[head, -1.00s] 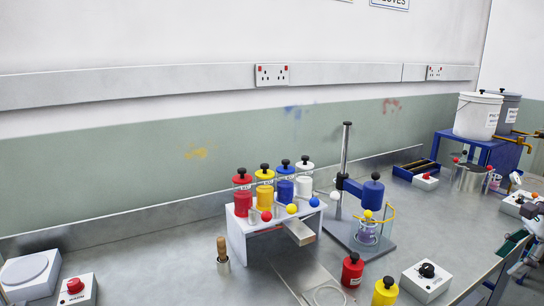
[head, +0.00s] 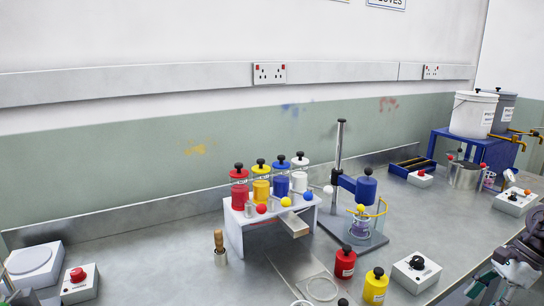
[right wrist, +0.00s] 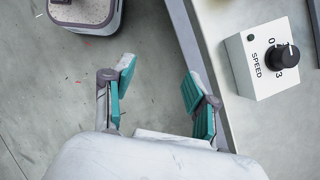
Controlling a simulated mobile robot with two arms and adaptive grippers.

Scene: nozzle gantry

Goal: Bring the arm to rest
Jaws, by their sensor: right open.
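My right gripper (right wrist: 158,95) is open and empty in the right wrist view. Its teal-padded fingers stand apart over the floor and the bench's front edge. In the head view my right arm (head: 518,262) comes in at the lower right, beside the bench's front edge. The gripper touches no object that I can see. In the head view a small dark part shows at the lower left corner; I cannot make out my left gripper there.
A white speed control box (right wrist: 268,57) stands near the bench edge, right of the gripper. The nozzle gantry (head: 238,230) with coloured bottles stands mid-bench, next to a stirrer stand (head: 340,150). Red (head: 345,263) and yellow (head: 375,287) bottles stand in front. Open floor (right wrist: 50,110) lies left.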

